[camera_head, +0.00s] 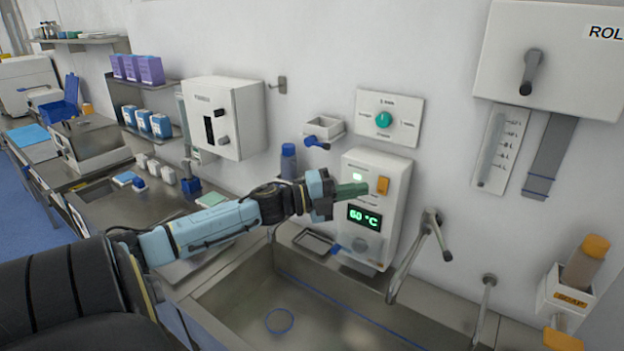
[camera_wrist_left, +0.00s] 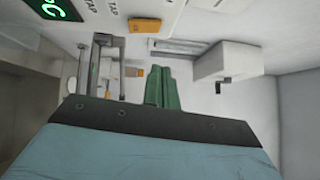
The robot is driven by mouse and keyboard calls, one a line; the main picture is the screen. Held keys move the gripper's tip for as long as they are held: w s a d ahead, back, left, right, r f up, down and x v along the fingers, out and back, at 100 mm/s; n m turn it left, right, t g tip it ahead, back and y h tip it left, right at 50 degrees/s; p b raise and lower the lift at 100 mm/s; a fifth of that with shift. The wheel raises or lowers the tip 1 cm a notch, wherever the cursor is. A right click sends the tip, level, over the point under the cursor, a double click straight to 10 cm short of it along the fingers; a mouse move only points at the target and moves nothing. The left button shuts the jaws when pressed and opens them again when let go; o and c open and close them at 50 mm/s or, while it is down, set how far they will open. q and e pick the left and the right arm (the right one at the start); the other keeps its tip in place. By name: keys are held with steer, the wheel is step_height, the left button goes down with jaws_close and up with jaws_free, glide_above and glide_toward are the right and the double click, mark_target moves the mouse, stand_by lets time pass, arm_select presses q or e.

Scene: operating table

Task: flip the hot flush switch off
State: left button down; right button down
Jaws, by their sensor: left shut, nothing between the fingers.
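A white wall unit (camera_head: 393,216) above the sink has a green display (camera_head: 364,217) reading 60 °C and a lit green lamp (camera_head: 358,177). An orange switch (camera_head: 382,185) sits at its upper right; I cannot tell its on or off position. My left gripper (camera_head: 352,190) is shut and empty, its green fingers in front of the unit, just left of the orange switch. In the left wrist view the shut green fingers (camera_wrist_left: 162,88) point towards the wall, with the orange switch (camera_wrist_left: 145,25) above them and a gap in the picture between. My right gripper is not in view.
A steel sink (camera_head: 245,300) lies below, with a tap (camera_head: 430,235) right of the unit. A panel with a teal knob (camera_head: 383,120) hangs above. A white wall box (camera_head: 225,118) is to the left, and an orange-capped bottle (camera_head: 585,262) stands at the right.

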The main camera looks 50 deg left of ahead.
arm_select(q)
steer(key=v, duration=0.8)
steer(key=shift+r+b, duration=0.3)
steer(key=shift+r, duration=0.15)
